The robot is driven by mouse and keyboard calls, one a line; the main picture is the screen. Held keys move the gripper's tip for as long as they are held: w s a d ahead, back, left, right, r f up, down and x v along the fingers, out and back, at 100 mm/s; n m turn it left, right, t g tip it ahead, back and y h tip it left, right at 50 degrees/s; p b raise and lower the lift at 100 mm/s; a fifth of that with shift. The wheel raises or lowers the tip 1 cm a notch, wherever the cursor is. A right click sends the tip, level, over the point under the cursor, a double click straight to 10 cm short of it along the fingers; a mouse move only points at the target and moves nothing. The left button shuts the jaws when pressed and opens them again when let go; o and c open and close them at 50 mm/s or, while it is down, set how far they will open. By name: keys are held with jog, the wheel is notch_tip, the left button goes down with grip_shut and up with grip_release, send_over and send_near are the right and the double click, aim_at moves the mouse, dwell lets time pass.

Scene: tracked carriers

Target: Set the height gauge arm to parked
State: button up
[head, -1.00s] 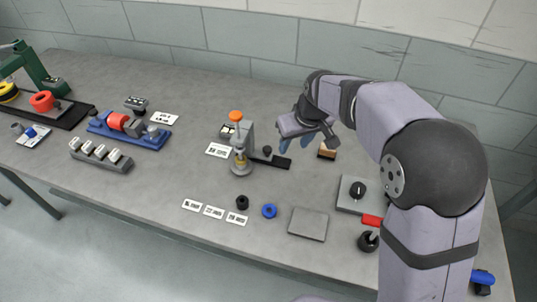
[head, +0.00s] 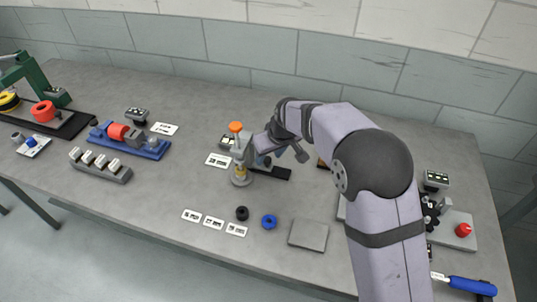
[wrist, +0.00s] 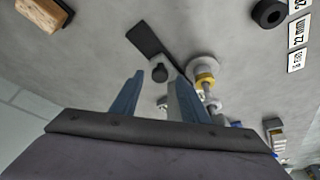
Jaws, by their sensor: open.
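The height gauge (head: 239,157) stands mid-table in the head view, with an orange top knob, a grey upright and a yellow band above a round base. A black bar (head: 270,172) runs right from it along the table. In the wrist view the black bar (wrist: 147,37) lies beyond a small dark knob (wrist: 159,73) on a grey part, and the round base and yellow band (wrist: 205,78) are to the right. My gripper (head: 268,158) is just right of the upright, open and empty. In the wrist view its fingertips (wrist: 155,84) straddle the line to the dark knob; contact cannot be told.
A black ring (head: 242,213), a blue ring (head: 269,222) and white label cards (head: 213,223) lie in front. A grey plate (head: 309,235) is front right. A wooden-topped block (wrist: 45,14) shows in the wrist view. A blue fixture (head: 130,140) stands left.

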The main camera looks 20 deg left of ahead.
jog(key=shift+x, duration=0.85)
grip_shut()
jog(key=d+b, duration=0.4)
jog(key=d, duration=0.7)
jog(key=shift+d, duration=0.25)
grip_release()
jog(key=shift+d, duration=0.15)
